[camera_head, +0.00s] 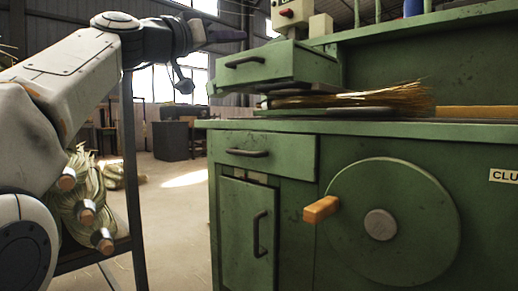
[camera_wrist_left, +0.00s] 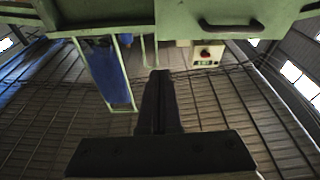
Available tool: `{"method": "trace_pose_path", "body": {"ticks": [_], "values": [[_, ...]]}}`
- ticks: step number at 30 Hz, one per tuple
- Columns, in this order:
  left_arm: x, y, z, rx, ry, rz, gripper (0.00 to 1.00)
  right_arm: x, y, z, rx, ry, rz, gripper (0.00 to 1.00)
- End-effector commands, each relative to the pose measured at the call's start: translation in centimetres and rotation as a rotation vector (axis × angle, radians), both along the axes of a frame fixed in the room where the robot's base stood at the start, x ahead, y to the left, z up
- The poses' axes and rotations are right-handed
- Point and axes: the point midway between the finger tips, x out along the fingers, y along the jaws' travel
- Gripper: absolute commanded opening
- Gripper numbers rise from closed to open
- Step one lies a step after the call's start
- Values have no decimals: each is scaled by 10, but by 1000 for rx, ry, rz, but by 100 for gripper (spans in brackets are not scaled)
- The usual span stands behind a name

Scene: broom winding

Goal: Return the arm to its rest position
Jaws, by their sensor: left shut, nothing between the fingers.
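My left arm comes in from the left in the head view and is raised. Its gripper (camera_head: 228,36) is shut and empty, pointing right, in the air in front of and above the green machine's upper drawer. In the left wrist view the closed fingers (camera_wrist_left: 160,85) meet in the middle, with nothing between them. The green machine also shows along the top of that view (camera_wrist_left: 180,20). The right gripper is not in view.
The green winding machine (camera_head: 290,190) fills the right, with a crank wheel (camera_head: 400,225), an orange handle (camera_head: 321,209) and straw (camera_head: 380,97) on its top. A rack (camera_head: 133,170) with broom bundles (camera_head: 85,200) stands at left. Open floor (camera_head: 175,190) lies between.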

Motion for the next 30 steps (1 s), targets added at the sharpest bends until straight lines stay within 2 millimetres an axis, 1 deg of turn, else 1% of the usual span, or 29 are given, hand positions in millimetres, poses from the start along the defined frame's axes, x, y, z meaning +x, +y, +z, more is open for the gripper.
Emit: {"method": "trace_pose_path", "body": {"ticks": [1,4,8,11,13,14,17,18,20,21,23,24,26,27,29,30], "values": [[2,-6,-2,5,26,-7,0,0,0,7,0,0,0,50],[6,-16,-14,18,91,-18,0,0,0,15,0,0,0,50],[10,-33,-37,43,199,-36,0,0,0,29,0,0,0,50],[10,-48,-61,72,301,-51,0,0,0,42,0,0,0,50],[7,-60,-82,100,385,-63,0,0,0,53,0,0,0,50],[5,-66,-92,114,426,-69,0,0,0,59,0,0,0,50],[-13,-88,-134,185,585,-90,0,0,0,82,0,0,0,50],[-24,-97,-154,223,658,-99,0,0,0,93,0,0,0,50],[-47,-108,-187,291,768,-109,0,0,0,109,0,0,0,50],[-64,-112,-210,339,839,-113,0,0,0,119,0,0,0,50],[-93,-115,-242,418,938,-117,0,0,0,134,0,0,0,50],[-114,-115,-262,476,998,-117,0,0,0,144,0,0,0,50],[-147,-110,-291,566,1081,-114,0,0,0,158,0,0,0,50],[-169,-105,-308,625,1130,-111,0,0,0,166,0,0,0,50],[-199,-94,-330,711,1189,-102,0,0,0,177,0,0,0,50],[-217,-85,-343,764,1222,-95,0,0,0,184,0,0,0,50]]}}
